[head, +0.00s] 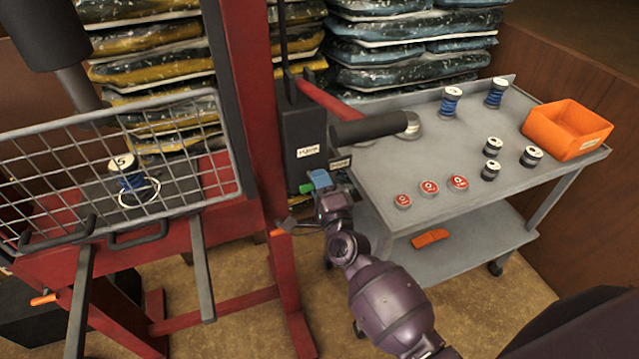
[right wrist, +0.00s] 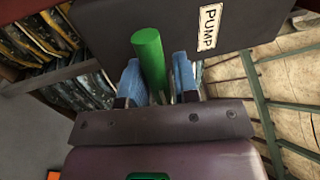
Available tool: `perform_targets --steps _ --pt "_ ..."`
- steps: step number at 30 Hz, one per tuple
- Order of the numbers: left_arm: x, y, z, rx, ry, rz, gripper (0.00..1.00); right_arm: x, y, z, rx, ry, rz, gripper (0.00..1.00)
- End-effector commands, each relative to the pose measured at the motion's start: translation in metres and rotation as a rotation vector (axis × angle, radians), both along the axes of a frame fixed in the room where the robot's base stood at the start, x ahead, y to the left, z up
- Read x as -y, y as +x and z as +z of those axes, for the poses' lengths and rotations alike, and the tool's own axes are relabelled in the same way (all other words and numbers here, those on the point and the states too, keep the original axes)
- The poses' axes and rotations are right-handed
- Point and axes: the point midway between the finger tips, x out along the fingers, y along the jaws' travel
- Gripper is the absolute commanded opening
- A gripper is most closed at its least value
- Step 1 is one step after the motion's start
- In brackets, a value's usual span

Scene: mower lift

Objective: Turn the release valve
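The release valve is a green round handle (head: 306,188) low on the side of the dark pump box (head: 304,135). It shows larger as a green cylinder in the right wrist view (right wrist: 150,60). My right gripper (head: 319,181) is at the valve, with its blue fingers on either side of the green handle. In the right wrist view the fingers (right wrist: 160,82) are apart, the left one close against the handle and a narrow gap at the right one. The handle's lower end is hidden between the fingers. My left gripper is not in view.
The pump lever (head: 375,130) sticks out above my right gripper. A grey cart (head: 450,215) with blue spools, red-topped parts and an orange bin (head: 566,128) stands right.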

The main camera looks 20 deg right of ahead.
Motion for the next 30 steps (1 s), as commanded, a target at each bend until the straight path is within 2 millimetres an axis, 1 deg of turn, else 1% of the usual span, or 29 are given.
perform_targets --steps 1,3,11,14,17,19,27,30 --pt "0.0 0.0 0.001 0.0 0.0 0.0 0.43 0.0 0.001 0.003 0.006 0.0 -0.001 0.34" --pt "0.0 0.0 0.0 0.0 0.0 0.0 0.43 0.0 0.001 0.003 0.004 0.0 0.0 0.44" --pt "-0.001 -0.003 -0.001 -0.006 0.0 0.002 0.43 0.0 0.0 0.0 -0.001 -0.001 0.001 0.44" --pt "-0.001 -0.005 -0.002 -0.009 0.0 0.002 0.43 0.0 -0.004 -0.002 -0.003 -0.001 0.001 0.44" --pt "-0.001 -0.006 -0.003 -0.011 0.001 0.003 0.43 0.001 -0.014 -0.005 -0.004 -0.001 0.001 0.44" --pt "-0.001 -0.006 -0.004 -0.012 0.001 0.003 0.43 0.002 -0.025 -0.007 -0.004 -0.001 0.0 0.44" --pt "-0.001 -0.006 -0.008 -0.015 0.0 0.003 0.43 0.003 -0.072 -0.016 -0.003 -0.003 0.0 0.44" --pt "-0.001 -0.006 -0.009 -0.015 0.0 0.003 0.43 0.004 -0.086 -0.019 -0.002 -0.002 0.0 0.44"
